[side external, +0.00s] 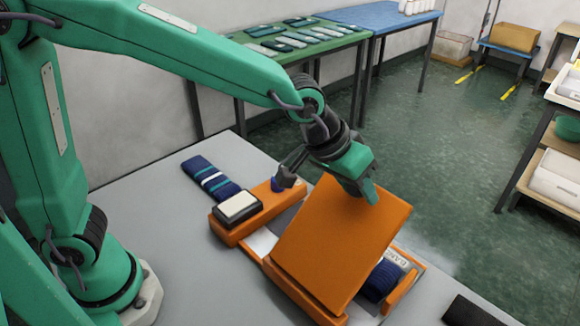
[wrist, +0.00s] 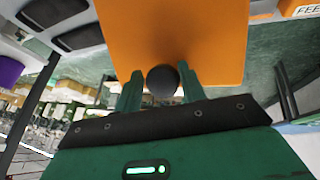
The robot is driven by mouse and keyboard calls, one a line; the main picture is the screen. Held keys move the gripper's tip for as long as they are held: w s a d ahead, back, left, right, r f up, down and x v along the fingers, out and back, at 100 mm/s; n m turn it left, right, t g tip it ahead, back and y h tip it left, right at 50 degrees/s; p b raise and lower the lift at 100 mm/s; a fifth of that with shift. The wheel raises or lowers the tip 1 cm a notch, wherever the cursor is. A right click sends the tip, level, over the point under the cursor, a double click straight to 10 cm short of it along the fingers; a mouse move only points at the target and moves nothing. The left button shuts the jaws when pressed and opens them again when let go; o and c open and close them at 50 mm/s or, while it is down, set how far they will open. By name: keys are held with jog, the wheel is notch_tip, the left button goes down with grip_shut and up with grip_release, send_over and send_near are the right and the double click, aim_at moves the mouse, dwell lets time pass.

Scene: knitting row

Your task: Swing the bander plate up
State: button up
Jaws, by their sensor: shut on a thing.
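The orange bander plate (side external: 340,248) stands tilted up from its orange base (side external: 402,294) in the side view, its upper edge raised and its lower edge down near the base. My gripper (side external: 368,188) is at that upper edge. In the wrist view the two green fingers of my gripper (wrist: 161,88) close on a round black knob (wrist: 162,80) in front of the orange plate (wrist: 175,30). The knob is hidden in the side view. A navy knitted piece (side external: 382,281) shows in the base beneath the plate, partly covered.
A white-topped pad (side external: 238,207) sits on the orange block left of the plate. A striped navy knitted band (side external: 210,178) lies behind it on the grey table (side external: 150,205). A dark flat item (side external: 478,312) lies at the front right edge. Green and blue tables stand behind.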

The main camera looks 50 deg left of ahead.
aim_at(343, 225)
jog(key=shift+o, duration=0.2)
jog(key=shift+s+d+r+t+h, duration=0.1)
jog(key=shift+s+r+t+h, duration=0.1)
jog(key=shift+s+r, duration=0.3)
jog(key=shift+s+d+r+t+h, duration=0.1)
jog(key=shift+s+r+h, duration=0.1)
jog(key=shift+s, duration=0.5)
jog(key=shift+m, duration=0.3)
jog(key=shift+c, duration=0.2)
jog(key=shift+s+f, duration=0.1)
jog(key=shift+s, duration=0.05)
jog(key=shift+s, duration=0.1)
jog(key=shift+s+a+r+m+t+h, duration=0.15)
jog(key=shift+s+r+t+h, duration=0.1)
jog(key=shift+s, duration=0.5)
jog(key=shift+s+r+m+t+h, duration=0.15)
jog(key=shift+s+h, duration=0.1)
jog(key=shift+s, duration=0.6)
